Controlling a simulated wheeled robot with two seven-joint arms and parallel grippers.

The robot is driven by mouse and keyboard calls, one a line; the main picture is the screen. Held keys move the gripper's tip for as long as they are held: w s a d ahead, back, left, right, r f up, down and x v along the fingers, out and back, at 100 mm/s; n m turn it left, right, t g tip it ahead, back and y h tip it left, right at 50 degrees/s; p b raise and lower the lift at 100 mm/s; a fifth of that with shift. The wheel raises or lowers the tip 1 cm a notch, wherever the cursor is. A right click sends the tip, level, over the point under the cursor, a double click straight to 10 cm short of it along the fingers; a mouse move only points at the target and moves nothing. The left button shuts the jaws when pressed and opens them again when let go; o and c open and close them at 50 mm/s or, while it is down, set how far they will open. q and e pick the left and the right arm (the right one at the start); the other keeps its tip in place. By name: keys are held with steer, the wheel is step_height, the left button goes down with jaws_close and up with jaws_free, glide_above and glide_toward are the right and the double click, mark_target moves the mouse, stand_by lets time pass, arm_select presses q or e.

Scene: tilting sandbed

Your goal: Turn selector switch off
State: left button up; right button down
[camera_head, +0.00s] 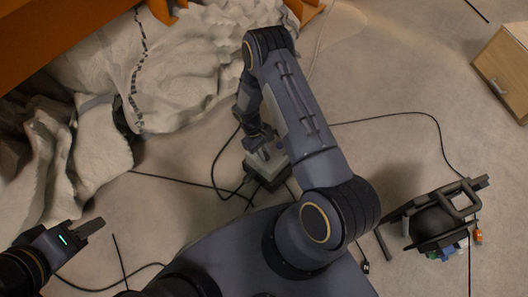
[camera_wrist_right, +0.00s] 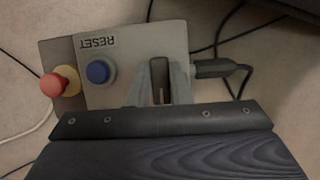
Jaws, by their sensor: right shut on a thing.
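The selector switch (camera_wrist_right: 159,80) is a black knob with a light line, on a grey control box (camera_wrist_right: 121,58) in the right wrist view. The two fingers of my right gripper (camera_wrist_right: 160,93) are on either side of the knob, shut on it. In the head view the control box (camera_head: 266,170) is on the floor, with my right gripper (camera_head: 262,148) at its top, partly hidden by my arm. My left gripper (camera_head: 92,227) is at the lower left, away from the box; its finger gap is not clear.
The box also carries a blue button (camera_wrist_right: 98,72) beside an upside-down RESET label and a red mushroom button (camera_wrist_right: 54,84) on a yellow base. Black cables (camera_head: 222,150) run over the floor. A grey rocky sandbed (camera_head: 185,65) lies at upper left, a wooden cabinet (camera_head: 503,72) at right.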

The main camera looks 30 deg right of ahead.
steer(key=shift+w+n, duration=0.1)
steer(key=shift+n, duration=0.2)
steer(key=c, duration=1.3)
jaws_free()
steer(key=shift+p+v, duration=1.3)
steer(key=shift+v, duration=2.6)
